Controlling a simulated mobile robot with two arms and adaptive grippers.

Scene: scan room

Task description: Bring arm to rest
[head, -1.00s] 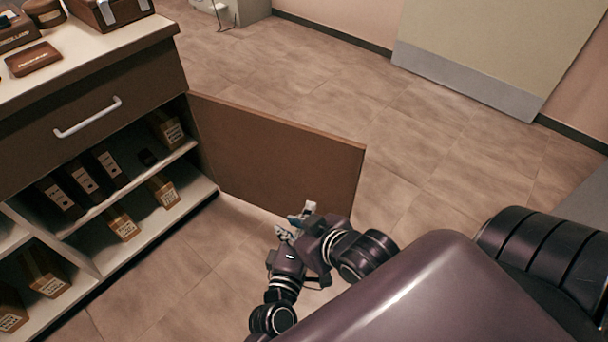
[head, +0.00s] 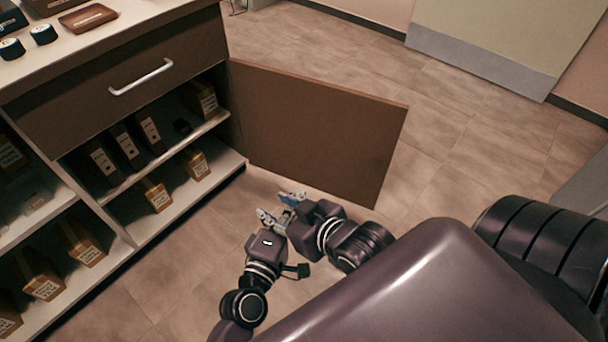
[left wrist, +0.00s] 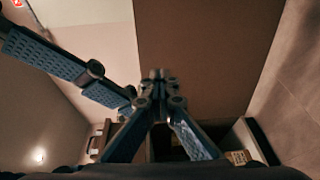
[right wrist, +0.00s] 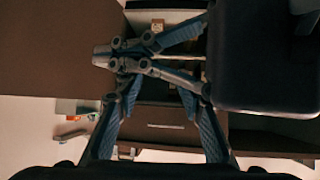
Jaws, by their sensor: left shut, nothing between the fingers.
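In the head view both my arms meet low over the floor, in front of the open cabinet door (head: 320,130). My left gripper (head: 264,214) comes up from the lower left, shut and empty. Its fingers meet at the tip in the left wrist view (left wrist: 158,82). My right gripper (head: 290,198) lies close beside it, pointing left. In the right wrist view its fingers (right wrist: 158,85) stand apart, with nothing seen between them. The left gripper's shut fingers (right wrist: 112,57) cross in front of them there. I cannot tell whether the grippers touch.
The cabinet (head: 110,85) at left has a shut drawer with a white handle (head: 140,77) and open shelves of labelled boxes. Its top carries a brown tray (head: 88,18) and small dark round items. Clear tiled floor (head: 450,110) lies right of the door.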

